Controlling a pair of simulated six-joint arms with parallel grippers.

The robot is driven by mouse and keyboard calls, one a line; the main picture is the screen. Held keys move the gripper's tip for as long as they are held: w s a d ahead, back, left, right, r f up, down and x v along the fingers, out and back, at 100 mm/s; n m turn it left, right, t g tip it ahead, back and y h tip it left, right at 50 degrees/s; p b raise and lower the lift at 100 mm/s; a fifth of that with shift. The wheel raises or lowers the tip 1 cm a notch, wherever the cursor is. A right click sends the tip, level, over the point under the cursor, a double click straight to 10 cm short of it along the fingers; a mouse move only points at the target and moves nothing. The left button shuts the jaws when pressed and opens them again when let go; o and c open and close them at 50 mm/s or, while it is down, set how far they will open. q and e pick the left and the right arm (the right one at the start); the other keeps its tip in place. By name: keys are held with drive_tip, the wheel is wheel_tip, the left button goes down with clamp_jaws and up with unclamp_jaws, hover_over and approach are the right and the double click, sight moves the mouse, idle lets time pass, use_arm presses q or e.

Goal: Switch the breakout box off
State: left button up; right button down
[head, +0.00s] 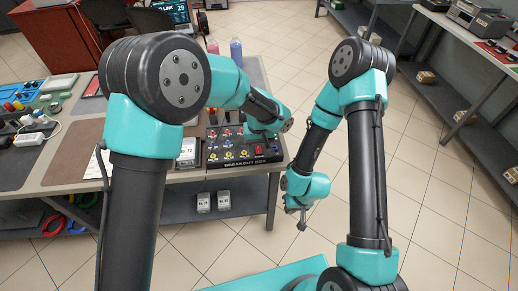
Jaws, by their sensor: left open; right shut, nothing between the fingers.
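The breakout box (222,166) is a black panel near the right front corner of the table, with its name lettered along the front edge. It carries rows of red, yellow and blue knobs or sockets. A red switch (259,150) shows near its right front corner. My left gripper (257,138) is over the right part of the box, just behind the red switch. Its fingers are small and partly hidden, and I cannot tell whether they touch the box. My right gripper (302,219) is shut and empty, pointing down over the floor, right of the table.
A white tag marked 72 (187,150) stands left of the box. Pink and blue bottles (236,49) stand at the table's back. A lower shelf (240,200) holds two small labelled boxes. Open tiled floor lies right of the table.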

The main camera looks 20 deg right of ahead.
use_arm(q)
drive_tip(key=shift+f, duration=1.15)
clamp_jaws()
drive_tip(key=shift+w+g, duration=0.15)
drive_tip(key=shift+g, duration=0.15)
drive_tip(key=shift+w+r+g, duration=0.2)
drive_tip(key=shift+g, duration=1)
